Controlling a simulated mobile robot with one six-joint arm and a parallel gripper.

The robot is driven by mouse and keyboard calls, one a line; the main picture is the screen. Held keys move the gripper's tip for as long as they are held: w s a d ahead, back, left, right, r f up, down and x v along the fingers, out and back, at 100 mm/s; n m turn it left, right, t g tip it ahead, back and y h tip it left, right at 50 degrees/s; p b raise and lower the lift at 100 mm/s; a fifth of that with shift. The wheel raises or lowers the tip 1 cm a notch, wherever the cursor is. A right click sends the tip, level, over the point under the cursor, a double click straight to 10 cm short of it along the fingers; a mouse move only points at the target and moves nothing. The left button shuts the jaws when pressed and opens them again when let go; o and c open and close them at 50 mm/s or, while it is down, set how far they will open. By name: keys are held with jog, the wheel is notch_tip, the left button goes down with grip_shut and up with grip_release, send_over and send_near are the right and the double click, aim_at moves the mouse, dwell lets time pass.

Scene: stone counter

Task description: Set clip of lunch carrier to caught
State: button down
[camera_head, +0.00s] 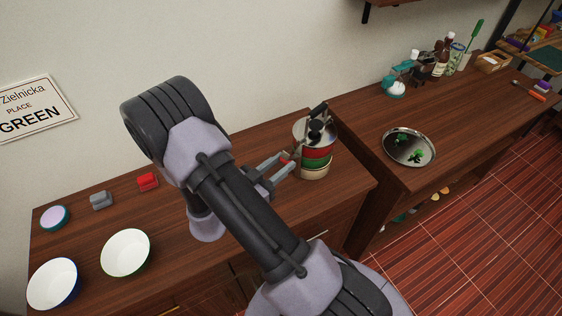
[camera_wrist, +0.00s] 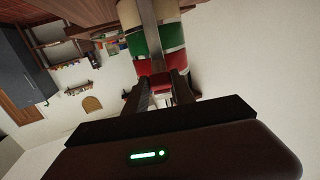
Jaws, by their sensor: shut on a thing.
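The lunch carrier (camera_head: 317,163) stands upright near the right end of the wooden counter. It is a stacked tin with cream, green and red bands, a metal top and a dark handle. In the wrist view the carrier (camera_wrist: 172,36) appears inverted, with a metal strip (camera_wrist: 150,28) running along its side. My gripper (camera_head: 284,160) is at the carrier's left side, shut on a small red-tipped part that seems to be the clip (camera_head: 285,157). In the wrist view my gripper (camera_wrist: 163,84) hides most of this part. I cannot tell whether the clip is caught.
On the counter's left are a white bowl (camera_head: 126,253), another bowl (camera_head: 54,284), a small round dish (camera_head: 54,218), a grey block (camera_head: 101,200) and a red block (camera_head: 148,181). A metal tray (camera_head: 409,147) lies on the adjoining table. A wall rises behind the carrier.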

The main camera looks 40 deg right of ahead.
aim_at(286, 154)
jog(key=r+y+p, duration=0.1)
jog(key=p, duration=0.1)
jog(key=r+y+p, duration=0.1)
jog(key=p, duration=0.2)
jog(key=shift+d+r, duration=0.2)
jog(key=shift+r, duration=0.05)
jog(key=r+y+p, duration=0.1)
jog(key=y+p, duration=0.1)
jog(key=p, duration=0.1)
jog(key=d+y+p, duration=0.1)
jog(key=p, duration=0.3)
jog(key=shift+d+r+g+y+p, duration=0.2)
jog(key=shift+r+g+y+p, duration=0.1)
jog(key=shift+r+y, duration=0.1)
jog(key=y+p, duration=0.1)
jog(key=p, duration=0.1)
jog(key=d+y+p, duration=0.1)
jog(key=p, duration=0.1)
jog(key=y+p, duration=0.1)
jog(key=p, duration=0.1)
jog(key=shift+w+d+r, duration=0.15)
jog(key=shift+d+r, duration=0.1)
jog(key=shift+r, duration=0.15)
jog(key=d+y+p, duration=0.1)
jog(key=y+p, duration=0.1)
jog(key=p, duration=0.2)
jog(key=shift+d+f+y, duration=0.1)
jog(key=shift+y, duration=0.2)
jog(key=shift+f, duration=0.1)
